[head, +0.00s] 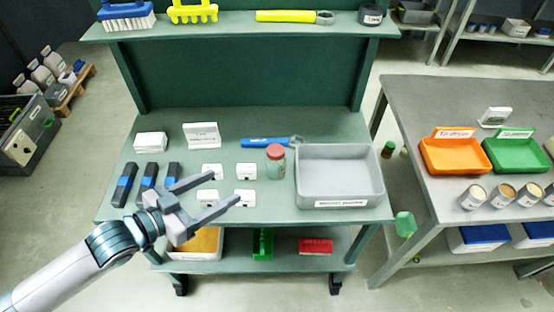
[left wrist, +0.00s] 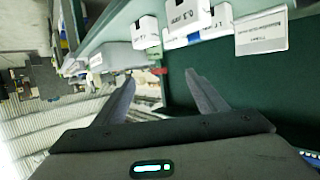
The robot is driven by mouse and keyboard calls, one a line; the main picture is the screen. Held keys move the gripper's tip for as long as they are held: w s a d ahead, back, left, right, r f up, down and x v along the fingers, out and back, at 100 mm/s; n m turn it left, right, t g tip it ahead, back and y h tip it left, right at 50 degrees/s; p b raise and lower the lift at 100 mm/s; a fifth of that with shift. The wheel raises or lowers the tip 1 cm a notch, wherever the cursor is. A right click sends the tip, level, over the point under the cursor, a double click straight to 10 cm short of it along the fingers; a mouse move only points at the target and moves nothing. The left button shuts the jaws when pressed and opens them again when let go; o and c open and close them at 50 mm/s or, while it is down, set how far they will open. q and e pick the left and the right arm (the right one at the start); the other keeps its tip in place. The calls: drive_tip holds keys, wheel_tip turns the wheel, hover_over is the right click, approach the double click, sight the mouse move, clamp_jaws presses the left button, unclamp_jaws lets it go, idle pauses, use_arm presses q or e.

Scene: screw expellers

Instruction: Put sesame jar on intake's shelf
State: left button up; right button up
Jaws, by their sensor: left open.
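A glass jar with a red lid (head: 275,162) stands upright on the green workbench (head: 340,132), just left of a grey bin (head: 340,178); I cannot read a label on it. Several open-topped jars (head: 502,195) with pale or brown contents stand on the grey table at the right; which one holds sesame I cannot tell. My left gripper (head: 226,188) is open and empty, over the bench's front part, left of the red-lidded jar and apart from it. Its fingers show in the left wrist view (left wrist: 160,78) with nothing between them. My right gripper is not in view. No shelf is readable as the intake's.
Small white boxes (head: 246,170) and dark blocks with blue bands (head: 147,178) are near my left gripper. A blue wrench (head: 265,142) lies behind. Orange (head: 455,155) and green (head: 515,153) trays stand on the right table (head: 430,100). A gap separates both tables.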

sight(267, 163)
use_arm(q)
drive_tip(key=p+x, duration=0.1)
drive_tip(key=x, duration=0.5)
drive_tip(key=shift+r+p, duration=0.15)
drive_tip(key=shift+p, duration=0.25)
drive_tip(key=p+x, duration=0.1)
drive_tip(key=x, duration=0.4)
drive_tip(key=shift+w+d, duration=0.1)
drive_tip(key=shift+w+d+f, duration=0.2)
drive_tip(key=shift+d+f, duration=0.05)
drive_tip(key=shift+f, duration=0.05)
drive_tip(key=shift+w+d+f, duration=0.1)
drive_tip(key=shift+w, duration=0.05)
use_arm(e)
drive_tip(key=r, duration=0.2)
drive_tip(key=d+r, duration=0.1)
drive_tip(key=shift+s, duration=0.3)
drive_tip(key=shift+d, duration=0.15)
